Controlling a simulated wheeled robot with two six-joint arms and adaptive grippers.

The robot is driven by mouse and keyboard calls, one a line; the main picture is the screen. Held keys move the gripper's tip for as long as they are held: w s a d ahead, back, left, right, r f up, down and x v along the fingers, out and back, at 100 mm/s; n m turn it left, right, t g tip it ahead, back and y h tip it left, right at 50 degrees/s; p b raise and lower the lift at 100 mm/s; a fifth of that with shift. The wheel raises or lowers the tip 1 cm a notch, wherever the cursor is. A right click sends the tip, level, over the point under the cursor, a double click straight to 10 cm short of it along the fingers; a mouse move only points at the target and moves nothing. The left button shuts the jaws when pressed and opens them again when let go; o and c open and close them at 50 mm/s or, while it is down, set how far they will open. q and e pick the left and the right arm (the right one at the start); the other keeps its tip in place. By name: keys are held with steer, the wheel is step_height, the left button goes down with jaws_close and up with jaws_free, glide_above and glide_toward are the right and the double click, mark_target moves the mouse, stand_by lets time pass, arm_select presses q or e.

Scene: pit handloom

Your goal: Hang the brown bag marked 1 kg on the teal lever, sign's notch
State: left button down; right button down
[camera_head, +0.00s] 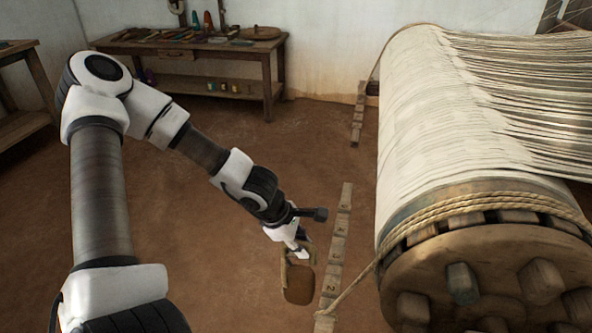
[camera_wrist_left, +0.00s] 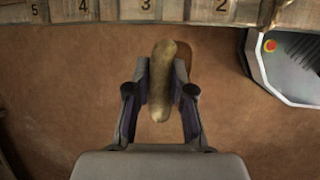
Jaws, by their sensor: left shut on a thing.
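My left gripper (camera_head: 300,246) is shut on a brown bag (camera_head: 299,287), which hangs below the fingers above the earth floor. In the left wrist view the bag's top (camera_wrist_left: 161,82) sits between the two fingers. No 1 kg mark can be read on it. A wooden lever (camera_head: 337,240) with numbered sections runs just right of the bag in the head view, apart from it as far as I can tell. The same numbered lever (camera_wrist_left: 160,10) crosses the top of the left wrist view, showing 5, 4, 3 and 2. My right gripper is not in view.
The large warp beam (camera_head: 470,255) with white threads stands right of the lever, and a rope (camera_head: 350,288) runs from it to the lever's near end. A second wooden bar (camera_head: 358,115) lies farther back. A workbench (camera_head: 190,47) stands by the wall. Floor left of the bag is clear.

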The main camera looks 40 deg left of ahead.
mark_target(312, 245)
arm_select(q)
steer(key=shift+w+d+f+b, duration=0.2)
steer(key=shift+w+d+b, duration=0.25)
steer(key=shift+d+b, duration=0.45)
steer(key=shift+w+d+f+b, duration=0.15)
steer(key=shift+w+d+b, duration=0.3)
steer(key=shift+b, duration=0.7)
steer(key=shift+w+d+r+b, duration=0.1)
steer(key=shift+w+d+b, duration=0.3)
steer(key=shift+d, duration=0.3)
steer(key=shift+w+d+b, duration=0.35)
steer(key=shift+w+d, duration=0.1)
steer(key=shift+d, duration=0.3)
steer(key=shift+w+d+r+b, duration=0.1)
steer(key=shift+w+d+b, duration=0.3)
steer(key=shift+d, duration=0.3)
steer(key=shift+d+f+b, duration=0.15)
steer(key=shift+f+b, duration=0.7)
steer(key=shift+f, duration=0.05)
steer(key=shift+f, duration=0.2)
steer(key=c, duration=0.9)
jaws_free()
steer(key=shift+c, duration=0.2)
